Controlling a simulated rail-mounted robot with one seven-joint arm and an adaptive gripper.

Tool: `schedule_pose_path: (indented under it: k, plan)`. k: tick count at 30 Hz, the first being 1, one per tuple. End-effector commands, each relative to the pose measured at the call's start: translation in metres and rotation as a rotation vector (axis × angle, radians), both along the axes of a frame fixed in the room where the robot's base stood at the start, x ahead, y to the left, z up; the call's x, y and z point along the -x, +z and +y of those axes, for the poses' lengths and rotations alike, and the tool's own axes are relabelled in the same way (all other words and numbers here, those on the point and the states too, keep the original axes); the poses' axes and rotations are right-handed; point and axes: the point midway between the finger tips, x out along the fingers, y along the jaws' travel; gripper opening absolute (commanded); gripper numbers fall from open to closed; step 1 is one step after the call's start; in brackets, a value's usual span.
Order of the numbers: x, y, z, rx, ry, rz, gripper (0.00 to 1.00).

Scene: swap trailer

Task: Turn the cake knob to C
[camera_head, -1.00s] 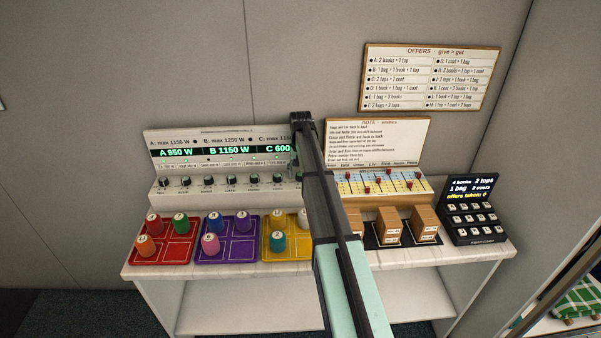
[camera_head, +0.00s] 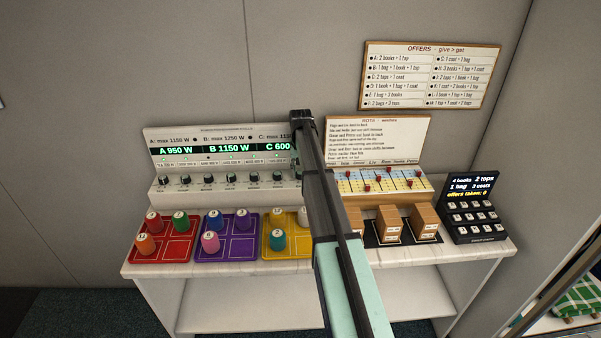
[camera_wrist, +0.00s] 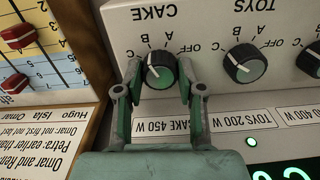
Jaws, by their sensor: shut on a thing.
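The cake knob (camera_wrist: 162,72) is a round black knob with a grey-green face and a white pointer line. It sits on the white panel (camera_wrist: 225,75) under an upside-down CAKE label in the wrist view. Its pointer leans toward the upper left; I cannot tell exactly which letter it meets. Upside-down marks A, B, C and OFF surround it. My gripper (camera_wrist: 160,82) is shut on the cake knob, one finger on each side. In the head view my arm hides the cake knob and my fingertips. The display (camera_head: 222,149) reads A 950 W, B 1150 W, C 600.
The toys knob (camera_wrist: 244,64) is close beside the cake knob. A slider board (camera_head: 382,182) with red sliders adjoins the panel. Red (camera_head: 180,248), purple (camera_head: 240,248) and yellow trays stand in front on the shelf. Small boxes (camera_head: 424,220) and a keypad (camera_head: 474,210) stand to the right.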

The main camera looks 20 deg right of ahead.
Motion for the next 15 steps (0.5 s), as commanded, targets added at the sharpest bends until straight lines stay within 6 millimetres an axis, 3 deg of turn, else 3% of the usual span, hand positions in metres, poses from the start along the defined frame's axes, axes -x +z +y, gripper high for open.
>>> schedule_pose_path:
  k: [15]
  plan:
    - [0.0006,-0.0017,0.0001,-0.001,0.396,0.003,0.03]
